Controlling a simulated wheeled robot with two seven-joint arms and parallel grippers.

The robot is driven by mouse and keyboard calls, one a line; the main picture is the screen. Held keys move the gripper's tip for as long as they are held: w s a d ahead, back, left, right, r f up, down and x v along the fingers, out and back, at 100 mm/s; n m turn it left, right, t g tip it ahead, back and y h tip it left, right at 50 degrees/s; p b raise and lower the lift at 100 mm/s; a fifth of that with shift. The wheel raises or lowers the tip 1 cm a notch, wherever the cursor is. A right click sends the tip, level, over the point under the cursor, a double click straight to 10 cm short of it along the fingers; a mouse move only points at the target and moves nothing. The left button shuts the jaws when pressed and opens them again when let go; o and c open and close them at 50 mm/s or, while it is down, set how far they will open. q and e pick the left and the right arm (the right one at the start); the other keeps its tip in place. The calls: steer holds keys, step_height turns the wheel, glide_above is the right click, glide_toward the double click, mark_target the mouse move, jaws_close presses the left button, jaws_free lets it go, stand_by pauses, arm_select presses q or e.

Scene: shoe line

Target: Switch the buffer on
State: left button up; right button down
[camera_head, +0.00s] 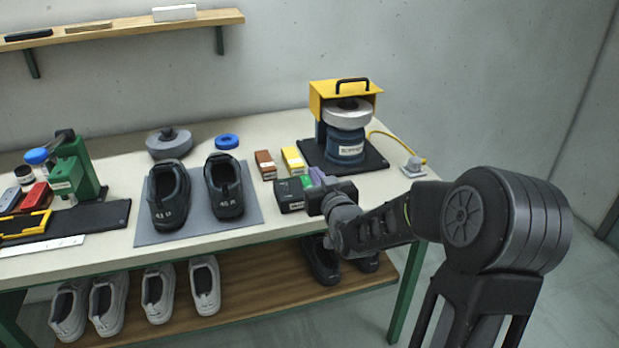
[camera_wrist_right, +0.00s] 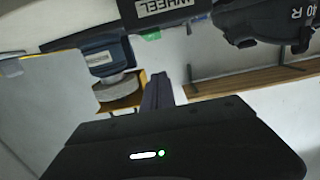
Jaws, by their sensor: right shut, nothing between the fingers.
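The buffer (camera_head: 345,150) stands at the right end of the bench, with a blue motor body, a pale wheel and a yellow hood (camera_head: 316,103). It also shows upside down in the right wrist view (camera_wrist_right: 101,62). A black switch box (camera_head: 287,197) sits in front of it near the bench edge, with a green button (camera_head: 306,182). In the right wrist view the box (camera_wrist_right: 160,12) carries a "WHEEL" label. My right gripper (camera_head: 317,175) is shut and empty, beside the box's right end; whether it touches the button I cannot tell. My left gripper is out of view.
Brown (camera_head: 265,165) and yellow (camera_head: 293,160) blocks stand behind the switch box. Black shoes (camera_head: 225,187) rest on a grey mat (camera_head: 147,232) to the left. A yellow cable runs to a grey socket (camera_head: 412,166). Grey shoes (camera_head: 159,293) stand on the lower shelf.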

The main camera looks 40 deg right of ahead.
mark_target(308, 184)
steer(key=x, duration=0.3)
steer(key=shift+w+d+p, duration=0.1)
steer(key=shift+w+p, duration=0.2)
steer(key=shift+w, duration=0.1)
steer(key=f, duration=0.1)
steer(key=w+f, duration=0.1)
steer(key=f, duration=0.1)
steer(key=shift+w+d, duration=0.1)
steer(key=shift+d, duration=0.1)
steer(key=shift+f, duration=0.5)
steer(key=shift+w+p, duration=0.1)
steer(key=shift+p, duration=0.25)
